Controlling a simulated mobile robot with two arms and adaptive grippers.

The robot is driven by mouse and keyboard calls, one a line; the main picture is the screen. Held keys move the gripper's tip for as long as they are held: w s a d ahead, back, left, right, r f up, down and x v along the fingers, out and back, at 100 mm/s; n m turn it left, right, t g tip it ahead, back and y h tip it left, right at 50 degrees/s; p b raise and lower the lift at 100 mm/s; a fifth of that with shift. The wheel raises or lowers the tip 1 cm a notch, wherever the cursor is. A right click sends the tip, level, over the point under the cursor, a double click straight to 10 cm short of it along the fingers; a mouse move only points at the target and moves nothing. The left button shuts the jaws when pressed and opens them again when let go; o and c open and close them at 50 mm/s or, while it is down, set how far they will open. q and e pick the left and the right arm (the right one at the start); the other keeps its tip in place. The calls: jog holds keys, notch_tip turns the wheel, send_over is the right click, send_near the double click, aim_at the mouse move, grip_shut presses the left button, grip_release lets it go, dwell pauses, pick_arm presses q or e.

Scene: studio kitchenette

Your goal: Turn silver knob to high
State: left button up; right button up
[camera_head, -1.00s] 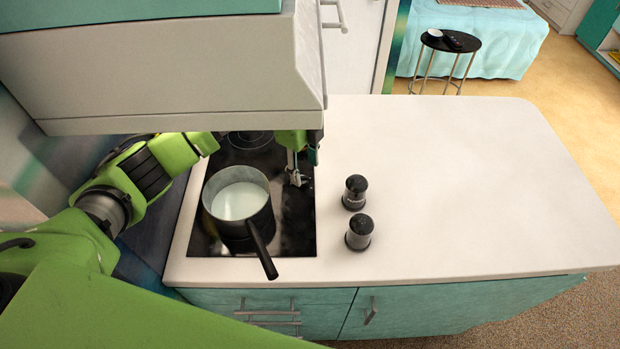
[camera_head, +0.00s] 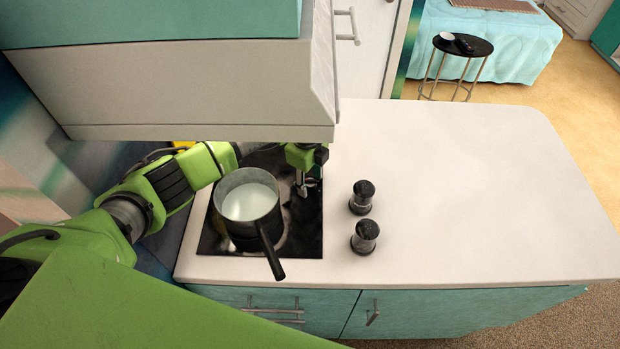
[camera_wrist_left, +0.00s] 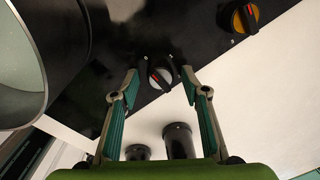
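The silver knob (camera_wrist_left: 160,77) is a round dial with a black grip bar and a red mark, on the black cooktop (camera_wrist_left: 105,60). My left gripper (camera_wrist_left: 158,82) is open, with a fingertip on either side of the knob; I cannot tell if either touches it. In the head view my left gripper (camera_head: 302,186) is low over the cooktop's right part, beside the pot. The knob cannot be made out there. A second knob, orange (camera_wrist_left: 243,17), sits farther along the cooktop. My right gripper is not in view.
A pot of white liquid (camera_head: 250,205) stands on the cooktop, its black handle pointing toward the front. Two dark shakers (camera_head: 362,197) (camera_head: 365,237) stand right of the cooktop. A cabinet (camera_head: 190,95) overhangs the arm. The counter (camera_head: 460,190) to the right is clear.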

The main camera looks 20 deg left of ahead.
pick_arm(q)
jog(key=c, duration=0.9)
jog(key=shift+c, duration=0.2)
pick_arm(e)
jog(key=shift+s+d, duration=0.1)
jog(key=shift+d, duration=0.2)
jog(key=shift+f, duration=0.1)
